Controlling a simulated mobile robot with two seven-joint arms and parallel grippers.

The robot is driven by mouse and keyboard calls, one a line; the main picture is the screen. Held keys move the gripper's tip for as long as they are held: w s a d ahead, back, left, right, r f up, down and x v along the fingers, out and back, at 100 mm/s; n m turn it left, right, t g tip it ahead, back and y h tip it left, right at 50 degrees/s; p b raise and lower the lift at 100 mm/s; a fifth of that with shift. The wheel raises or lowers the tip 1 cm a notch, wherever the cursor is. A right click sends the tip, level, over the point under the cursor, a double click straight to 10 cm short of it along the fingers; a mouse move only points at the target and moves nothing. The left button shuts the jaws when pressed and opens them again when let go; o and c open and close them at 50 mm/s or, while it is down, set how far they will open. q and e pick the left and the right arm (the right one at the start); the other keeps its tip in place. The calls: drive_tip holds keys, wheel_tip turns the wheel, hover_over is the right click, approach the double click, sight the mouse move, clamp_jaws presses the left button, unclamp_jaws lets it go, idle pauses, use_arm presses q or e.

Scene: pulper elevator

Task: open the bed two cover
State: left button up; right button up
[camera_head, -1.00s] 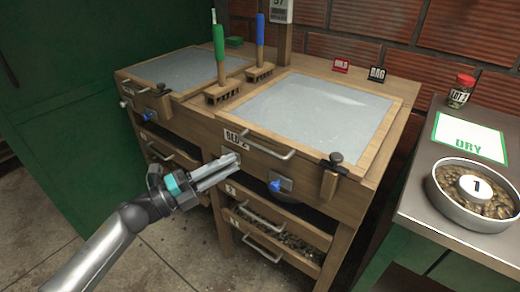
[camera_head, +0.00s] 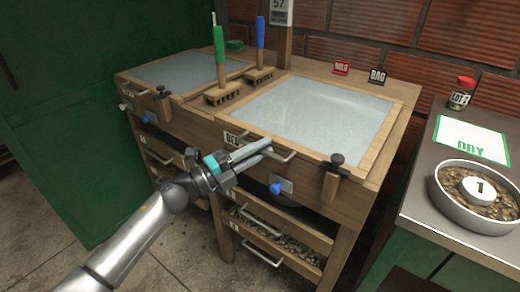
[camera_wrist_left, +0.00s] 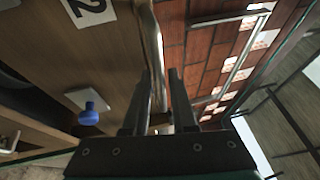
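The bed two cover (camera_head: 320,112) is a pale glassy panel in a wooden frame, lying flat and closed on the right half of the wooden bench. Its metal bar handle (camera_head: 284,156) is on the front face, beside the "BED 2" label (camera_head: 231,138), which my left gripper partly hides. My left gripper (camera_head: 266,147) is at the handle, its fingers overlapping the bar. In the left wrist view the handle (camera_wrist_left: 150,40) runs down toward the gap between the two parted fingers (camera_wrist_left: 159,98); I cannot tell whether they touch it. My right gripper is not in view.
A dark knobbed latch (camera_head: 336,162) sits at the front right corner, and a blue knob (camera_head: 275,189) below the handle. A metal counter with a bowl (camera_head: 480,190) is at the right.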

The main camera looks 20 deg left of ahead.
use_arm(q)
clamp_jaws()
idle(1.2)
